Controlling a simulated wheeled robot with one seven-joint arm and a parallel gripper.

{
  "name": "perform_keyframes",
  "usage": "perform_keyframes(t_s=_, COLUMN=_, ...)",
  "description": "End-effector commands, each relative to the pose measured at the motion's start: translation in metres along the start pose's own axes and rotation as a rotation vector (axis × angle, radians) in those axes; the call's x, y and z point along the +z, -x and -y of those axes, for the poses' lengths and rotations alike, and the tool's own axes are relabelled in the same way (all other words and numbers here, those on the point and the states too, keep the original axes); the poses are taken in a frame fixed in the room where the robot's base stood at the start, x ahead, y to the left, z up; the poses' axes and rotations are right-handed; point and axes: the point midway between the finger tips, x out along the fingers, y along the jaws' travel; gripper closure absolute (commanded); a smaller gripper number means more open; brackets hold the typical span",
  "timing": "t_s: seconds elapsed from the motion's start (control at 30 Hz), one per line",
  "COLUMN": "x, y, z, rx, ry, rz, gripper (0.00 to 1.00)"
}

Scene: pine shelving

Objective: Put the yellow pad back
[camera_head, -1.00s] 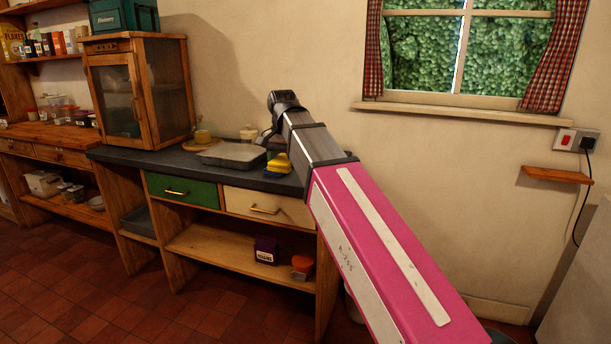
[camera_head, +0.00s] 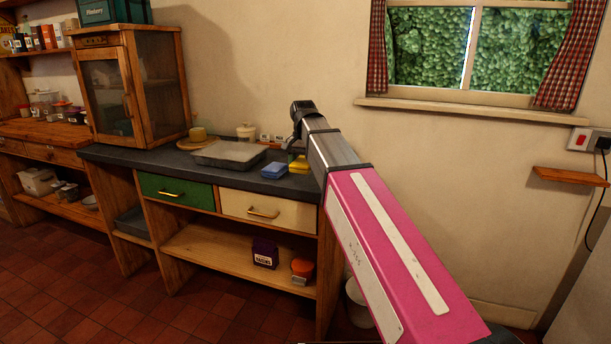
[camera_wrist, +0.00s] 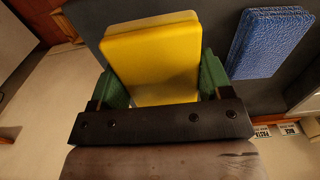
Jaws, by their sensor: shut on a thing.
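The yellow pad (camera_wrist: 152,55) fills the middle of the wrist view, between the green fingers of my gripper (camera_wrist: 160,88), which is shut on it. In the head view the yellow pad (camera_head: 299,165) shows at the right end of the dark counter, just right of a blue pad (camera_head: 274,170). The blue pad (camera_wrist: 268,42) also lies at the upper right of the wrist view, apart from the yellow one. My arm hides most of the gripper in the head view. I cannot tell whether the yellow pad touches the counter.
A grey tray (camera_head: 230,154) lies on the dark counter (camera_head: 130,156), left of the pads. Behind are a round board with a yellowish item (camera_head: 198,134), a lidded white pot (camera_head: 246,131) and small labelled boxes. A wooden glass-fronted cabinet (camera_head: 135,85) stands at left.

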Motion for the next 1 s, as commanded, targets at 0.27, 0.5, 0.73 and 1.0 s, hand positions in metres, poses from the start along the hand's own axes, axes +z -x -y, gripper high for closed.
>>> perform_keyframes(t_s=0.27, x=-0.013, y=-0.013, z=-0.004, rx=0.000, ry=0.000, rz=0.001, gripper=0.50)
perform_keyframes(t_s=0.5, x=-0.012, y=-0.042, z=-0.004, rx=0.001, ry=0.000, rz=0.002, gripper=0.50)
perform_keyframes(t_s=0.73, x=-0.013, y=-0.048, z=-0.003, rx=0.000, ry=0.000, rz=0.000, gripper=0.50)
perform_keyframes(t_s=1.0, x=-0.013, y=-0.051, z=-0.003, rx=0.000, ry=0.000, rz=0.000, gripper=0.15)
